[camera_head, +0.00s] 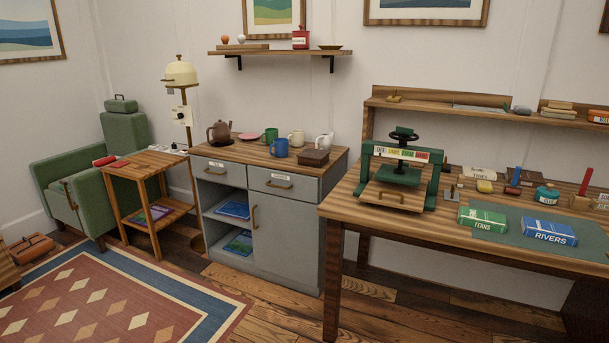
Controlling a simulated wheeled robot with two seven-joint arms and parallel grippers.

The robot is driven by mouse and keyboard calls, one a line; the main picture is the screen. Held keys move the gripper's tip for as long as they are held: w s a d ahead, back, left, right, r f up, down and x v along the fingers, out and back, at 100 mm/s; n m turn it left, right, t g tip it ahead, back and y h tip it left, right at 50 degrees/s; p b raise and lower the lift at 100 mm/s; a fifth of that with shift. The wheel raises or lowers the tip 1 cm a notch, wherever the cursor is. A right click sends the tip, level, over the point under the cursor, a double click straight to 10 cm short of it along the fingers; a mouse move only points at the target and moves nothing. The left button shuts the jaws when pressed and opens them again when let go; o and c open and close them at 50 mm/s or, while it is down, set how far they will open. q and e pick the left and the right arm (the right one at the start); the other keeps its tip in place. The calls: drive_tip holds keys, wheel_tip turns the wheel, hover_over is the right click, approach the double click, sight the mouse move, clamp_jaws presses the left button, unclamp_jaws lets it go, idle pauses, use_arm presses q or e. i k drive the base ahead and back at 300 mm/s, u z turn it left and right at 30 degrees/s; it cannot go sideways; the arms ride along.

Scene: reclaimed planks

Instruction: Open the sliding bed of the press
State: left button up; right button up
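The press (404,161) is a dark green frame with a black wheel on top and a label strip across its front bar. It stands on the left part of the wooden workbench (350,205). Its sliding bed (391,196) is a flat wooden board low at the front of the press, with a small brass-coloured handle (391,197) on its front edge. The rear of the bed is hidden under the press. Neither of my grippers shows in the head view.
On the bench right of the press, a green FERNS book (482,219) and a blue RIVERS book (549,232) lie on a dark mat. A grey cabinet (285,209) with mugs stands left. A patterned rug (95,306) covers the floor at left; bare floorboards lie before the bench.

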sight(409, 197)
drive_tip(key=u, duration=0.7)
drive_tip(key=i, duration=2.05)
drive_tip(key=z, duration=0.7)
